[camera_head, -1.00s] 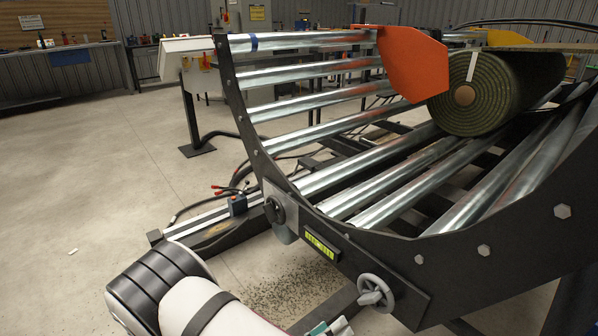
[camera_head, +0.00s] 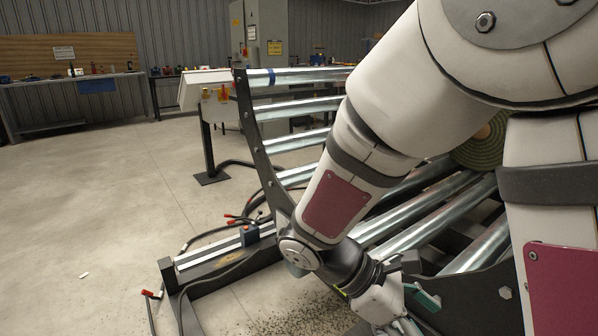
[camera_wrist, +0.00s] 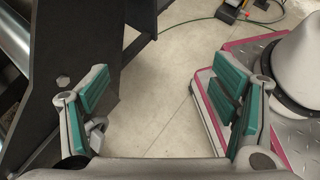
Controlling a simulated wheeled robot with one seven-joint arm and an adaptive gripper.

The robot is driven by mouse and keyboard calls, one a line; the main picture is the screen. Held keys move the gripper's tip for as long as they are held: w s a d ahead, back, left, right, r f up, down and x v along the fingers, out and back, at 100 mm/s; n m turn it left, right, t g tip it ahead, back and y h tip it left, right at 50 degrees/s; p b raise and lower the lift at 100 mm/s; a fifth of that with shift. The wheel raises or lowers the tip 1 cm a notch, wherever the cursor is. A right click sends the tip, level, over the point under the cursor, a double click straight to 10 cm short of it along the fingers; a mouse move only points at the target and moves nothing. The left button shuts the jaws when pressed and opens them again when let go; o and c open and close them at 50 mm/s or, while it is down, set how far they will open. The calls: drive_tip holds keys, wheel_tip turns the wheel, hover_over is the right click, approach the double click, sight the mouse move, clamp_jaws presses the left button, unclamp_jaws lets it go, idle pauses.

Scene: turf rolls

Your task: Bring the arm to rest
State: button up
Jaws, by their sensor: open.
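My gripper shows in the wrist view (camera_wrist: 165,115), its two green-padded fingers spread wide with nothing between them. Concrete floor shows through the gap. In the head view my arm reaches down across the right half, and my gripper (camera_head: 415,305) is near the bottom, in front of the machine's black side plate. The roller machine (camera_head: 300,105) with its metal rollers is behind my arm. The turf roll (camera_head: 484,148) lies on the rollers and is mostly hidden by my arm.
In the wrist view a black machine frame (camera_wrist: 75,40) stands close on the left. A pedal box with a cable (camera_wrist: 232,10) lies on the floor at the top. A workbench (camera_head: 70,85) stands at the back left. The floor at left (camera_head: 90,210) is mostly clear.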

drive_tip(key=s+r+m+t+y, duration=0.1)
drive_tip(key=s+r+m+y, duration=0.25)
drive_tip(key=s+m, duration=0.2)
drive_tip(key=s+a+r+m+t+y, duration=0.1)
drive_tip(key=s+r+m+y, duration=0.1)
drive_tip(key=s+m+y, duration=0.3)
drive_tip(key=s+r+m+t+y, duration=0.2)
drive_tip(key=s+r+m, duration=0.15)
drive_tip(key=s, duration=0.35)
wheel_tip(320, 180, up, 27)
drive_tip(key=t+p, duration=0.3)
drive_tip(key=p, duration=2.3)
drive_tip(key=shift+d+r+m, duration=0.15)
drive_tip(key=shift+m, duration=0.15)
